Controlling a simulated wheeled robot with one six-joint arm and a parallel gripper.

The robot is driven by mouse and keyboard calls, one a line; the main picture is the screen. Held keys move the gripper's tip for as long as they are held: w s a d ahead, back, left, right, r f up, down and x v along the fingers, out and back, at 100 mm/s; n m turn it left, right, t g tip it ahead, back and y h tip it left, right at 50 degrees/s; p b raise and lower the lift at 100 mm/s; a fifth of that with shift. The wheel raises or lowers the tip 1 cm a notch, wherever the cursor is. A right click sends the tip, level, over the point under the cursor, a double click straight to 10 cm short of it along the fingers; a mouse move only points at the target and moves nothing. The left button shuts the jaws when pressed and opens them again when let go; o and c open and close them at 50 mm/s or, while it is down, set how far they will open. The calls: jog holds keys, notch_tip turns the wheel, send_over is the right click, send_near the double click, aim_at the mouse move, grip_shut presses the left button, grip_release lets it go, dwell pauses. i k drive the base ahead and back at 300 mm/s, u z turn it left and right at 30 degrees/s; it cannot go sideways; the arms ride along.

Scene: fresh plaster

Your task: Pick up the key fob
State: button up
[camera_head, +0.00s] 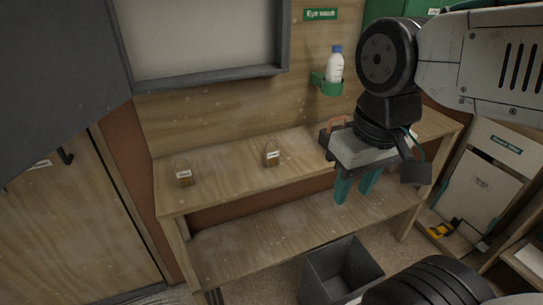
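My gripper (354,192) hangs over the right part of the wooden bench (225,172), pointing down. Its two teal fingers are apart, with nothing visible between them. Two small brown items with a loop on top and a white label stand on the bench: one near the middle (271,158), one at the left end (184,180). They look like padlocks or tagged fobs; the labels are too small to read. I cannot pick out a key fob for sure. Reddish-brown shapes show behind my gripper, partly hidden by it.
A white bottle with a blue cap (335,67) stands in a green wall holder (328,88) under an eye wash sign (321,14). A lower shelf (270,243) looks bare. A grey open bin (341,270) stands on the floor. Boards and a yellow item (437,230) are at right.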

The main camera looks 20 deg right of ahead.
aim_at(272, 154)
jog(key=k, duration=0.5)
jog(key=u, duration=1.55)
jog(key=i, duration=0.95)
jog(key=z, duration=2.65)
